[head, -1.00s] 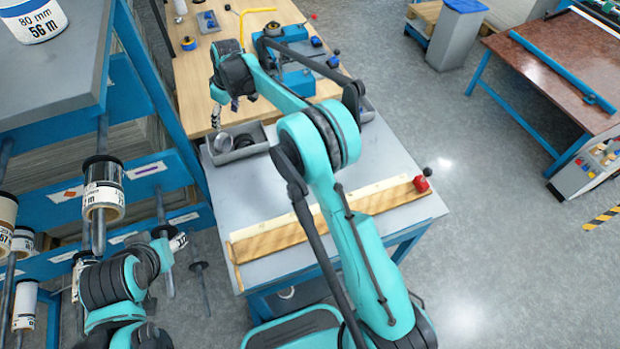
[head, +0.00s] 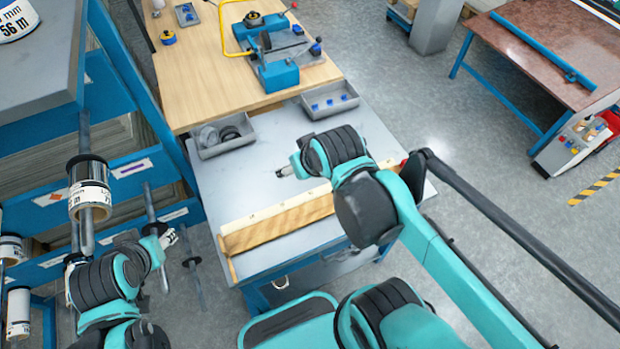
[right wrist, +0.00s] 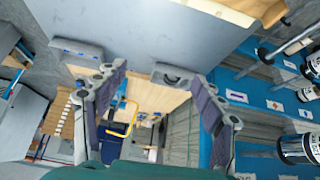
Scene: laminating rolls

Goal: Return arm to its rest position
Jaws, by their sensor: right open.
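My right arm, teal and black, reaches in from the right in the head view. Its gripper (head: 287,171) is over the grey worktable (head: 370,135), above the wooden strip, and is partly hidden by the wrist. In the right wrist view my right gripper (right wrist: 160,92) has its two fingers spread wide with nothing between them. My left gripper (head: 169,238) is at the lower left in the head view, beside the blue rack; it is too small to tell whether its fingers are apart.
The blue rack (head: 130,175) with rolls on spindles, including a white-and-black roll (head: 89,190), stands at left. A wooden strip (head: 275,228) lies on the worktable. Grey bins (head: 222,147) (head: 330,107) sit at its back. A blue machine (head: 278,72) stands behind. Open floor (head: 470,180) lies right.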

